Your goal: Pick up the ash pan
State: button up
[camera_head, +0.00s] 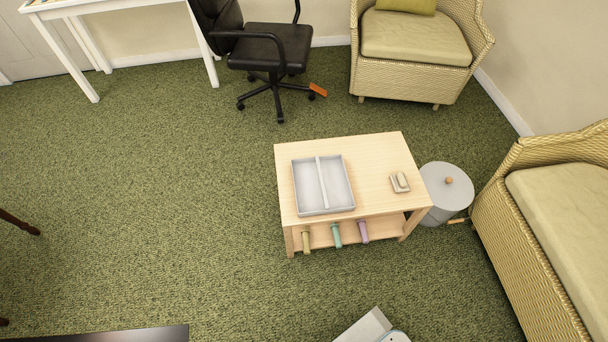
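I cannot tell for certain which thing is the ash pan. A shallow light-grey tray (298,188) with a divider and two empty compartments lies on the left part of the low wooden table (378,160). A small square dish (394,189) with a pale rounded piece in it sits at the table's right. A flat light-grey piece (362,329) is cut off by the bottom edge, beside a white rounded part; I cannot tell what they are. The fingers of my gripper do not show.
A lidded grey bin (438,208) stands right of the table. Several coloured-handled things (335,234) lie on its lower shelf. Wicker seats (411,72) stand behind and right. An office chair (268,50) with an orange piece (318,89) is behind.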

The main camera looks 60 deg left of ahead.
aim_at(322, 185)
jog(key=u, duration=0.15)
jog(key=k, duration=1.15)
jog(key=z, duration=4.55)
jog(key=k, duration=0.55)
jog(key=u, duration=5.95)
